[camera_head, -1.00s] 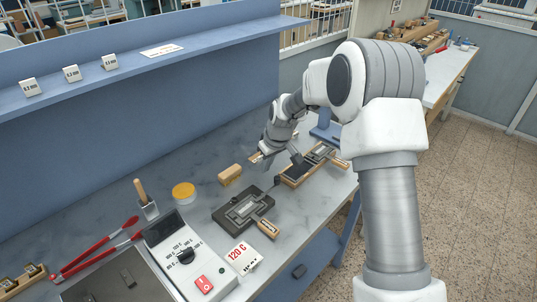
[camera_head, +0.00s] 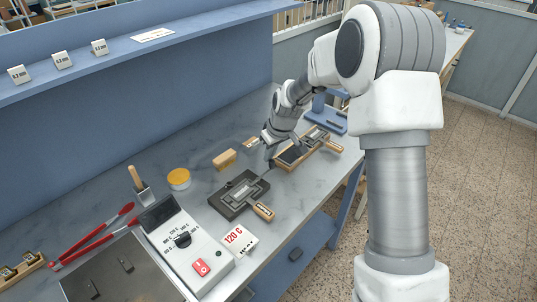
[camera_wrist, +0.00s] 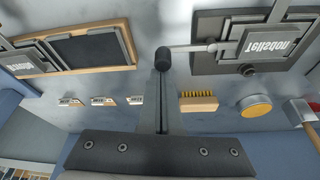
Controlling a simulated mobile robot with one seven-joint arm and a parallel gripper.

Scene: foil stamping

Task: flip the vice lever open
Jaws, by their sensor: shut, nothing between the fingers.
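The vice (camera_head: 228,203) is a dark flat block on the bench, and it fills the top right of the wrist view (camera_wrist: 212,60). Its lever (camera_wrist: 190,48) is a thin grey rod. The rod reaches left from the vice to a black knob (camera_wrist: 163,57). A framed piece with raised mirrored lettering (camera_wrist: 272,42) sits on the vice. My gripper (camera_wrist: 163,78) is shut and empty, with its fingertips right at the knob. I cannot tell whether they touch it. In the head view my gripper (camera_head: 270,157) is low over the bench beside the vice.
A wooden tray with a dark pad (camera_head: 293,155) lies behind the vice. A wood-backed brush (camera_head: 225,159), a yellow-lidded tin (camera_head: 179,178) and a heater box (camera_head: 187,240) are to the left. A 120 C card (camera_head: 238,239) lies in front.

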